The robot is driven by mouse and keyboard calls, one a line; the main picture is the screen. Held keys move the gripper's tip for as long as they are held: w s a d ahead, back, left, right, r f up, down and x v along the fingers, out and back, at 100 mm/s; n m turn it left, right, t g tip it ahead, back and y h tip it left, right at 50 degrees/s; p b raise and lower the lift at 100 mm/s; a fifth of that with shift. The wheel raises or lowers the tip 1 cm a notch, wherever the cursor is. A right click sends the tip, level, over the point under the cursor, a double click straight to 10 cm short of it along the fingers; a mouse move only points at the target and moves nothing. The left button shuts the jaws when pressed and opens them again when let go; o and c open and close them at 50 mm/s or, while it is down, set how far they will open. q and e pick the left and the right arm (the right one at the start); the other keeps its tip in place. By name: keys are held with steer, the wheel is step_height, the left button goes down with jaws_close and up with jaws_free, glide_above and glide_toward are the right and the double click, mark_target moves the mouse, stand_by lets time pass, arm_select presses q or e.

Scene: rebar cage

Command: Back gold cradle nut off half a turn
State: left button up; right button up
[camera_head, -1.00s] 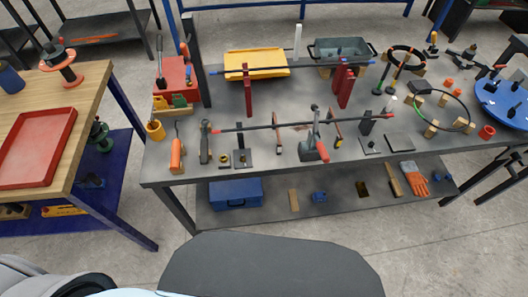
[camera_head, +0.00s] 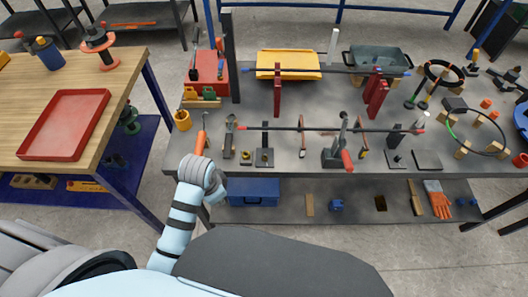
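Small gold or brass-coloured fittings (camera_head: 264,152) sit on dark base plates near the left front of the grey bench. They are too small to tell which is the cradle nut or how it is threaded. Just behind them, a long dark bar (camera_head: 290,129) with red ends runs across the bench. My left arm rises at the bench's front left corner, left of the gold fittings. Its grey joint shows, but no gripper fingers are visible. My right gripper is out of the picture.
An orange-handled tool (camera_head: 200,142) stands just behind my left arm. A yellow tray (camera_head: 288,64), a red box (camera_head: 206,72) and a grey bin (camera_head: 376,59) are at the back. A wooden table with a red tray (camera_head: 65,124) is at left.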

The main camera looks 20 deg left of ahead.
mark_target(264, 155)
arm_select(q)
steer(key=w+d+r+m, duration=0.1)
steer(key=w+m, duration=0.1)
steer(key=w, duration=0.2)
steer(key=w+d+r+m+g, duration=0.1)
steer(key=w+d+r+m, duration=0.1)
steer(key=w, duration=0.2)
steer(key=w+d+r+m, duration=0.1)
steer(key=w+r+m, duration=0.1)
steer(key=w+m, duration=0.1)
steer(key=shift+w+d+h, duration=0.3)
steer(key=shift+w+d, duration=0.1)
steer(key=shift+w, duration=0.05)
steer(key=w+d+r+m+g, duration=0.1)
steer(key=w+d+r+m, duration=0.45)
steer(key=r+m, duration=0.2)
steer(key=shift+n, duration=0.35)
steer(key=f+b, duration=0.1)
steer(key=f, duration=0.3)
steer(key=f+b, duration=0.1)
steer(key=f, duration=0.3)
steer(key=a+f+b, duration=0.1)
steer(key=f+b, duration=0.1)
steer(key=f, duration=0.3)
steer(key=shift+w+a, duration=0.1)
steer(key=shift+w, duration=0.05)
jaws_close()
